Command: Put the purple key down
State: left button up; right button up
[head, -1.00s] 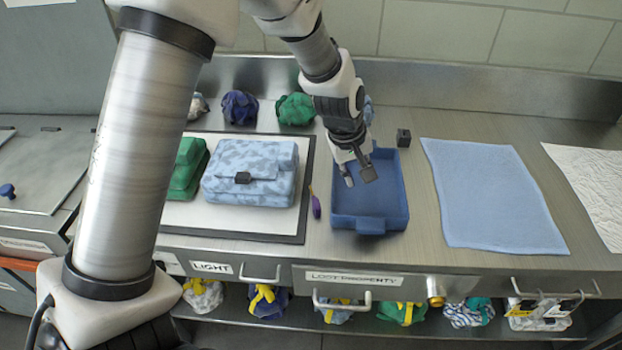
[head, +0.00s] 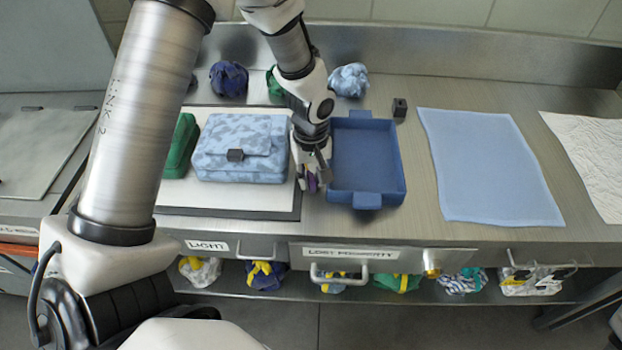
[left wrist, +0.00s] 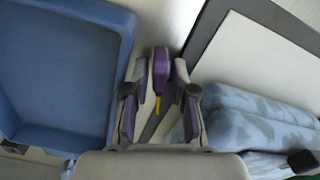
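The purple key (head: 312,184) lies on the steel counter in the narrow strip between the bag mat and the blue tray (head: 367,198). In the left wrist view the key (left wrist: 160,70) shows a purple head and a short yellow part. My left gripper (head: 312,178) is down over the key, pointing at the counter. Its two fingers (left wrist: 160,80) stand on either side of the key, with a small gap seeming to show at each side. The fingers partly hide the key in the head view. My right gripper is not in view.
A pale blue patterned bag (head: 240,148) and a green bag (head: 181,146) lie on the white, dark-edged mat (head: 225,198). The blue tray is empty. A small black block (head: 399,107) and a light blue cloth (head: 490,165) are to the right. Bundled bags line the back.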

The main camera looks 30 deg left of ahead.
pick_arm(q)
grip_shut()
jog(key=shift+r, duration=0.1)
